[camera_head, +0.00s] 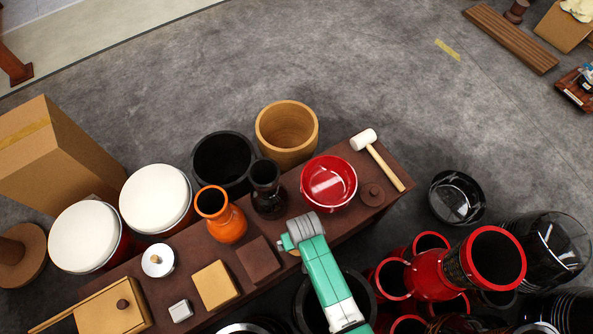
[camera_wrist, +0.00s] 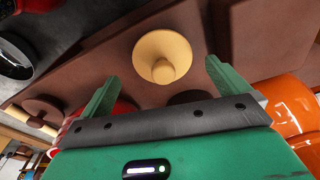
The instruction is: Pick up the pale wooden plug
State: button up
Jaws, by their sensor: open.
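The pale wooden plug (camera_wrist: 160,50), a round disc with a short knob, sits on the brown bench top in the wrist view. In the head view only a sliver of it (camera_head: 294,253) shows beside my gripper; the rest is hidden. My gripper (camera_wrist: 161,70) is open and empty, with its two green fingers apart on either side of the plug in the picture. The plug looks a little beyond the fingertips, and I see no contact. In the head view my gripper (camera_head: 301,230) is over the bench, just in front of the black goblet drum and red bowl.
An orange goblet drum (camera_head: 226,222), a black goblet drum (camera_head: 267,188) and a red bowl (camera_head: 329,183) stand close by. A flat brown block (camera_head: 258,260) lies left of the plug. A brown knobbed lid (camera_head: 372,195) and a mallet (camera_head: 382,163) lie right.

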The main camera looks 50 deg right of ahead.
jog(key=f+b, duration=0.2)
jog(key=w+f+b, duration=0.1)
jog(key=f, duration=0.2)
jog(key=shift+d+f+b, duration=0.1)
jog(key=shift+b, duration=0.25)
jog(key=c, duration=1)
